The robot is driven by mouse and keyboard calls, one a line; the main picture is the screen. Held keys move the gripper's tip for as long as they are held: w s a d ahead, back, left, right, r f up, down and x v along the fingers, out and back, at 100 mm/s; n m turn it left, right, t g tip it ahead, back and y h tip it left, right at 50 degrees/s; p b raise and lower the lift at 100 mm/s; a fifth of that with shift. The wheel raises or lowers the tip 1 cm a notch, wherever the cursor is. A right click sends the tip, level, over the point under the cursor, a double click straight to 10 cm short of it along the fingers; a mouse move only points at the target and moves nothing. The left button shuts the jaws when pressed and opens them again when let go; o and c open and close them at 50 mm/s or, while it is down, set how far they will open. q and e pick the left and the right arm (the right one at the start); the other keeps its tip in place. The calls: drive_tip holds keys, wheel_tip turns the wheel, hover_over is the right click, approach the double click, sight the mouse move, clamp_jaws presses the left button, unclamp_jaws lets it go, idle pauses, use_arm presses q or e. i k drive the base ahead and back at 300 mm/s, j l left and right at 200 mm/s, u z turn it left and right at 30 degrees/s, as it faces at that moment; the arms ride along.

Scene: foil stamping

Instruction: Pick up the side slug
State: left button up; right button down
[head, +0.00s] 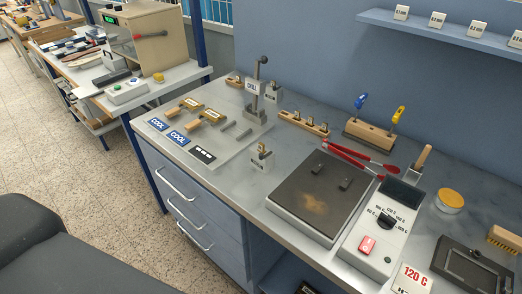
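Neither of my grippers is in the head view. I cannot tell for sure which piece is the side slug. Two small dark blocks, a left one (325,170) and a right one (345,184), sit apart on the dark plate of the hot plate (295,203). A wooden rack (303,122) behind it holds several small metal pieces. A small metal holder (261,157) with a brass-coloured top stands left of the hot plate. Two brass-headed tools with wooden handles, one at the back (184,107) and one in front (208,117), lie near blue COOL labels (178,138).
A control box (381,230) with a dial and red switch stands right of the hot plate. Red-handled tongs (350,158) lie behind it. A wooden block (368,136) holds blue- and yellow-handled tools. An upright lever stand (256,100) rises at the back.

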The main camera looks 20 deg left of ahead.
sight(261, 146)
drive_tip(key=j+z, duration=0.3)
drive_tip(key=j, duration=0.7)
drive_tip(key=j+z, duration=0.35)
drive_tip(key=j, duration=0.7)
drive_tip(key=k, duration=0.5)
